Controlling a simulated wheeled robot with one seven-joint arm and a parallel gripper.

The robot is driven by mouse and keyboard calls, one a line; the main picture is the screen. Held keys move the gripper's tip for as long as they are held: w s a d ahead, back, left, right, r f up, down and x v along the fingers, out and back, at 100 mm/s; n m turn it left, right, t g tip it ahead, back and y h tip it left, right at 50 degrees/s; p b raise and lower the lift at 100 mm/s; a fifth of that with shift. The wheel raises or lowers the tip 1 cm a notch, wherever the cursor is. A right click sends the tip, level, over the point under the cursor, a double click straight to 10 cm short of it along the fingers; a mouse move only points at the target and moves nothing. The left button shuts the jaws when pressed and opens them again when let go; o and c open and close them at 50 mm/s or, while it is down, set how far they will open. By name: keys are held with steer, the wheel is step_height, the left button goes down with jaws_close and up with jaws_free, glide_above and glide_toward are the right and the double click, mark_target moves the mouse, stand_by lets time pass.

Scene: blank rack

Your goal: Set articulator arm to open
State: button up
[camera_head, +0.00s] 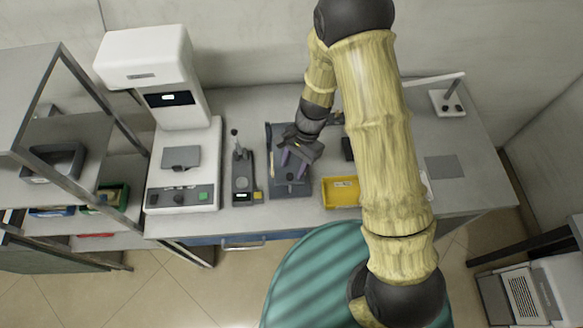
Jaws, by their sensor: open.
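My gripper (293,166) is open and reaches down over a dark grey-blue bench device (291,190) at the middle of the bench. This device looks most like the articulator, but I cannot be sure.
A tall white machine (184,195) stands on the bench at left. A yellow tray (341,192) lies right of the dark device. A grey pad (444,167) and a white stand (447,103) are at right. Metal shelving (68,130) borders the left. The bench's right part is fairly clear.

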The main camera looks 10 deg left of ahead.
steer(key=shift+x, duration=1.35)
jaws_close()
steer(key=shift+a+r, duration=0.1)
steer(key=shift+r, duration=0.05)
